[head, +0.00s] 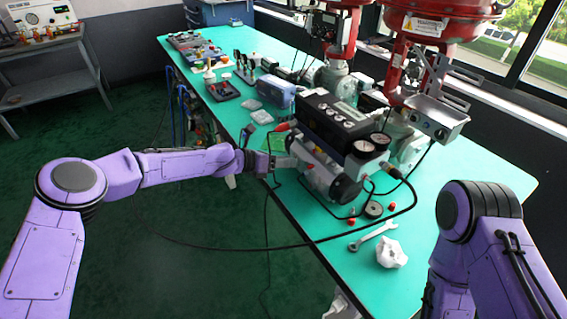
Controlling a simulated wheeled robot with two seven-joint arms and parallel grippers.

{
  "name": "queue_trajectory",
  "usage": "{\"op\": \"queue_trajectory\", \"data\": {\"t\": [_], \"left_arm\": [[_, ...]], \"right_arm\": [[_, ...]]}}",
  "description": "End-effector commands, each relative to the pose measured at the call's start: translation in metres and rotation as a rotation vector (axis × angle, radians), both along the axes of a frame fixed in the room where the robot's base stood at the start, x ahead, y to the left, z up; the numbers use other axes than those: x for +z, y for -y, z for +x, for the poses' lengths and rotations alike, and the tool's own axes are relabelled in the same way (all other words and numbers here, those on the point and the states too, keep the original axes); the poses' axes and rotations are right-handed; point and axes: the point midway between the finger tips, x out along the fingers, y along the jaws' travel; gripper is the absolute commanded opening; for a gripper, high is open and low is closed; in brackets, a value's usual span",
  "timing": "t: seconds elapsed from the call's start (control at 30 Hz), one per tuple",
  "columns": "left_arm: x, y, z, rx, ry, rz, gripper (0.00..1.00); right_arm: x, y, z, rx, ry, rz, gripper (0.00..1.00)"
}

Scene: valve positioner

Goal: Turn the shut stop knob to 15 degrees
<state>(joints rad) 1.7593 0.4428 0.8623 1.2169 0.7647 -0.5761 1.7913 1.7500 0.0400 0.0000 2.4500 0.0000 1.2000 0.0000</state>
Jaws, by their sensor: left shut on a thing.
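The valve positioner (318,112), a black and silver box with round gauges on its right end, stands on the green bench. My left gripper (292,162) reaches in from the left and is shut at the positioner's lower left side. It is shut on a small part there, most likely a knob. The part is hidden by the fingers, and I cannot read a scale or angle on it. My right arm is at the lower right, and its gripper is out of view.
A black cable hangs in front of the bench edge. Tools fill the far end.

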Motion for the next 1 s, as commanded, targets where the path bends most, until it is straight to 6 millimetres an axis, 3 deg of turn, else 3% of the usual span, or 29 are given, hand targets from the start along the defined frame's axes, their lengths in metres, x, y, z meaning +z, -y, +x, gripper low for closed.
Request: {"op": "queue_trajectory", "data": {"t": [0.77, 0.8, 0.83, 0.87, 1.0], "left_arm": [[0.0025, 0.0017, -0.0004, -0.001, 0.097, 0.065, 0.0], [0.0025, 0.0017, -0.0004, -0.001, 0.097, 0.065, 0.32], [0.0025, 0.0016, -0.0003, -0.001, 0.097, 0.065, 0.41], [0.0024, 0.0015, -0.0004, -0.001, 0.097, 0.065, 0.48], [0.0017, 0.0009, -0.0005, -0.001, 0.095, 0.066, 0.48]], "right_arm": [[-0.0036, 0.0, 0.0, 0.0, 0.0, 0.0, 0.43], [-0.0036, 0.0, 0.0, 0.0, 0.0, 0.0, 0.43], [-0.0036, 0.0, 0.0, 0.0, 0.0, 0.0, 0.43], [-0.0036, 0.0, 0.0, 0.0, 0.0, 0.0, 0.43], [-0.0036, 0.0, 0.0, 0.0, 0.0, 0.0, 0.43]]}}
